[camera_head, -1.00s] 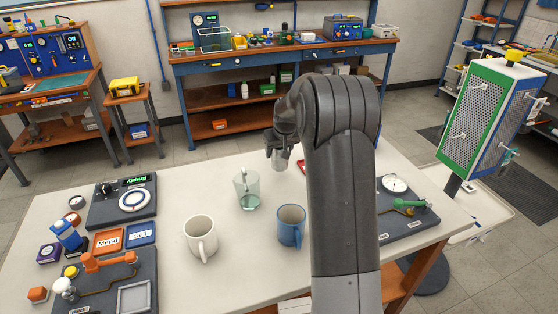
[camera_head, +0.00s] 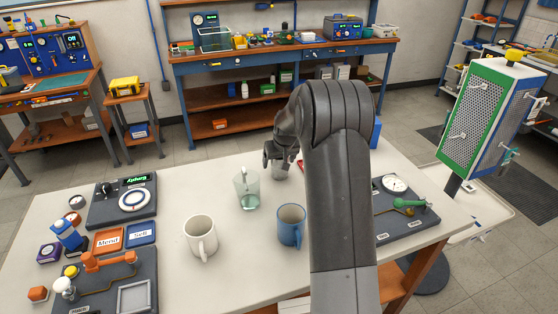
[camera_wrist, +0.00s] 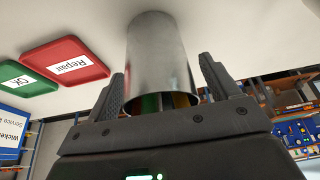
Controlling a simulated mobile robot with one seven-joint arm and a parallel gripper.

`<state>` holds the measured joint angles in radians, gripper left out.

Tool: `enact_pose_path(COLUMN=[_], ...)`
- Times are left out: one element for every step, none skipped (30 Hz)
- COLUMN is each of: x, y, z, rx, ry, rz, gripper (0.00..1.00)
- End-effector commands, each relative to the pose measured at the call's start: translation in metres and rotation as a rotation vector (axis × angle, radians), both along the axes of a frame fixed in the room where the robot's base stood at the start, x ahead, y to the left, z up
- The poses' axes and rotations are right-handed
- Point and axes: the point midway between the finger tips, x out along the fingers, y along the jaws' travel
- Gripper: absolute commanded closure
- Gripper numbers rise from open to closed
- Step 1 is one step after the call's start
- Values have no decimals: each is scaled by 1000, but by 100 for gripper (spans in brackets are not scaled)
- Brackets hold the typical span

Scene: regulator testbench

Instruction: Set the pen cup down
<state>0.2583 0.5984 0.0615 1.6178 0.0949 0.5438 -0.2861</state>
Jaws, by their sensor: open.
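The pen cup is a shiny metal cylinder (camera_wrist: 160,60) in the wrist view, between the fingers of my gripper (camera_wrist: 165,88). Its far end meets the white table top (camera_wrist: 230,30), and its open rim faces the wrist. The fingers stand apart on both sides, with a clear gap on the right and a narrow one on the left. In the head view the cup (camera_head: 280,172) shows on the table below my gripper (camera_head: 280,158), partly hidden by it and appearing upright.
A clear glass mug (camera_head: 247,190), a white mug (camera_head: 200,237) and a blue mug (camera_head: 291,225) stand nearby on the table. A red Repair tray (camera_wrist: 65,60) and a green OK tray (camera_wrist: 22,82) lie beside the cup. A gauge board (camera_head: 395,215) lies right of my arm.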

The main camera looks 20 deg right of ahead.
Motion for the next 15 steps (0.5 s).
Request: enact_pose_path(x=[0, 0, 0, 0, 0, 0, 0, 0, -1, -2, -3, -6, -8, -10, -13], y=[0, 0, 0, 0, 0, 0, 0, 0, 0, 0, 0, 0, 0, 0, 0], z=[0, 0, 0, 0, 0, 1, 2, 4, 7, 11, 14, 20, 25, 31, 38], rx=[0, 0, 0, 0, 0, 0, 0, 0, -1, -1, -1, -1, -1, -1, -1], ry=[0, 0, 0, 0, 0, -1, -1, -2, -2, -3, -4, -4, -4, -4, -5], rz=[0, 0, 0, 0, 0, 0, 0, 0, 0, 0, 0, 0, 0, 0, 0], gripper=[20, 20, 20, 20, 20, 20, 20, 20, 20, 20, 20, 20, 20, 20, 20])
